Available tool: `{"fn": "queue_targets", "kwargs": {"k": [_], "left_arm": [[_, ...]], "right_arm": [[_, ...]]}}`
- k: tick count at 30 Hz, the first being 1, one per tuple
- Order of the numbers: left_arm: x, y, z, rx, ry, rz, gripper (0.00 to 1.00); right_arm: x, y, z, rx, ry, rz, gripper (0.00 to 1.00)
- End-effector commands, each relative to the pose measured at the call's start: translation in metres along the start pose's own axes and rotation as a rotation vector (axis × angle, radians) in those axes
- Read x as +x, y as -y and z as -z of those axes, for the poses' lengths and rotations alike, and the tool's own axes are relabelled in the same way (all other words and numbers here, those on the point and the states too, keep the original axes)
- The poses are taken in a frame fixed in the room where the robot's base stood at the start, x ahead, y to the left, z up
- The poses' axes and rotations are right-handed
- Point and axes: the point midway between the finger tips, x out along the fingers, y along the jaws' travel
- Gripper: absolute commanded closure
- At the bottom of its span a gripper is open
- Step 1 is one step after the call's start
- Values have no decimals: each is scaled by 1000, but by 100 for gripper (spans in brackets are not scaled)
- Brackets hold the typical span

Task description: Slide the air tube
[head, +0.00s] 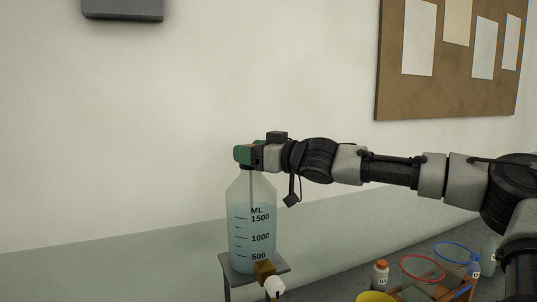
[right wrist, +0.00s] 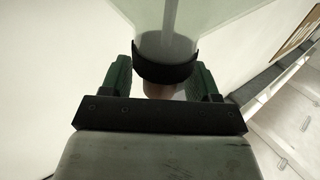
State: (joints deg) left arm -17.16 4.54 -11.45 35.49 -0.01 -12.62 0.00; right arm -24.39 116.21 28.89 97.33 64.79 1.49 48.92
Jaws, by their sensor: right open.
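The clear bottle (head: 245,240) with blue liquid and black ML marks stands upright on a small grey stand (head: 238,276). A thin line, likely the air tube, shows faintly inside its upper part. My right gripper (head: 243,154) is at the bottle's top and covers its mouth. In the right wrist view the open green fingers of the gripper (right wrist: 164,78) are either side of a black band (right wrist: 167,70) and a brownish piece (right wrist: 160,91), apparently the stopper. The pale air tube (right wrist: 171,22) shows through the clear bottle wall there. My left gripper is out of view.
A brass-coloured fitting with a white knob (head: 274,287) is at the bottle's foot. At the lower right are an orange-capped bottle (head: 379,275), a red ring (head: 422,269), a blue ring and a yellow item (head: 375,297). The wall behind is bare near the bottle.

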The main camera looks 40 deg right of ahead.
Motion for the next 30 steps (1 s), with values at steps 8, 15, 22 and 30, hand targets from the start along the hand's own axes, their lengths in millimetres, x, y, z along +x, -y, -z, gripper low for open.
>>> {"fn": "queue_targets", "kwargs": {"k": [8,15,22,30], "left_arm": [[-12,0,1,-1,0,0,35],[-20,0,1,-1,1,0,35],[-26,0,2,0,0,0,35],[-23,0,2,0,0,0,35]], "right_arm": [[-31,0,4,0,-4,0,39],[-56,0,3,-1,-4,1,39],[-76,1,2,0,-3,1,39],[-96,1,0,-2,0,3,39]]}}
